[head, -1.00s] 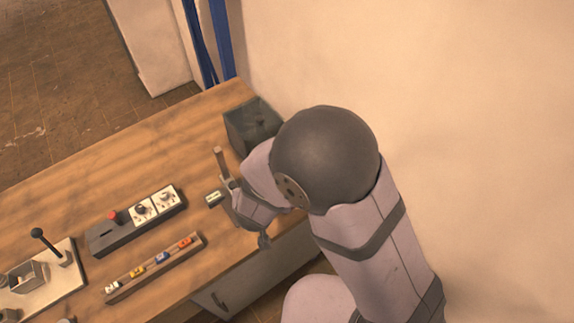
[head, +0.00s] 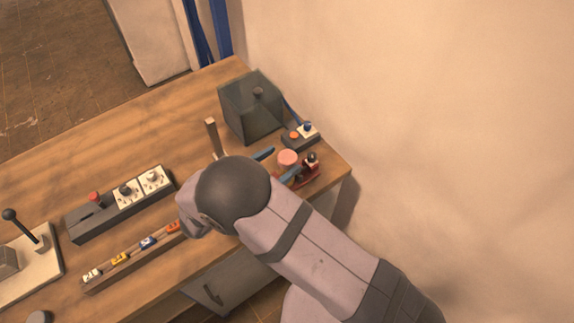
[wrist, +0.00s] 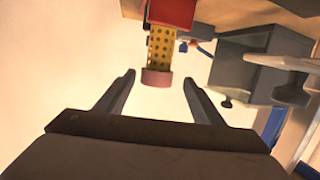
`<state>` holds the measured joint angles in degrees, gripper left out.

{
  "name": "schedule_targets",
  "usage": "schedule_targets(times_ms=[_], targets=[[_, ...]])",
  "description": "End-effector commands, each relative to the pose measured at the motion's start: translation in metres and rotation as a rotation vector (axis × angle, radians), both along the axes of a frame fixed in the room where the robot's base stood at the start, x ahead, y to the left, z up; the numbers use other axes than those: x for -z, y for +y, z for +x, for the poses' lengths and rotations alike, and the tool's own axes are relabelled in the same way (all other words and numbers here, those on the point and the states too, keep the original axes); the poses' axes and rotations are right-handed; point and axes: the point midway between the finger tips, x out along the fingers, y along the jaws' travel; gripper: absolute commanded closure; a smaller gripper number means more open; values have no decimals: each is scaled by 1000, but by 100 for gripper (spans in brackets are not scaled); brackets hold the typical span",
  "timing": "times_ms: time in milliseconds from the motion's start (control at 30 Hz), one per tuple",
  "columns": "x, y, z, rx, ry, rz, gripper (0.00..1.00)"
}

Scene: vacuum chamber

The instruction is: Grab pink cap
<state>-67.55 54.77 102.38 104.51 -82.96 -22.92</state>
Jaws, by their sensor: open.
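The pink cap (head: 288,157) shows as a round disc near the right end of the table. In the wrist view the pink cap (wrist: 156,79) sits on the end of a yellow perforated cylinder (wrist: 161,46), which joins a red base (wrist: 172,12). My gripper (wrist: 158,77) is open, with one finger on each side of the cap around fingertip level. I see gaps between the cap and both fingers. In the head view my gripper (head: 278,164) points at the cap; my arm hides part of the table in front.
A grey box (head: 250,108) stands behind the cap, also large at right in the wrist view (wrist: 245,70). A small knobbed control box (head: 301,136) and an upright wooden post (head: 213,138) are close by. A rack of toy cars (head: 135,255) and a switch panel (head: 120,203) lie left.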

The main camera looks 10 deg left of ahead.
Motion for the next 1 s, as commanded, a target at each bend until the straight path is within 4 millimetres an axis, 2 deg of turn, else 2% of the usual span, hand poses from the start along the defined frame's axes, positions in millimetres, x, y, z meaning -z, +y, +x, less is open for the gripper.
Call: schedule_targets(times_ms=[267,500,733,1000], targets=[[2,0,-2,14,-13,-2,38],[4,-10,12,13,-12,-3,38],[6,-13,17,13,-12,-2,38],[11,-33,38,15,-11,-4,38]])
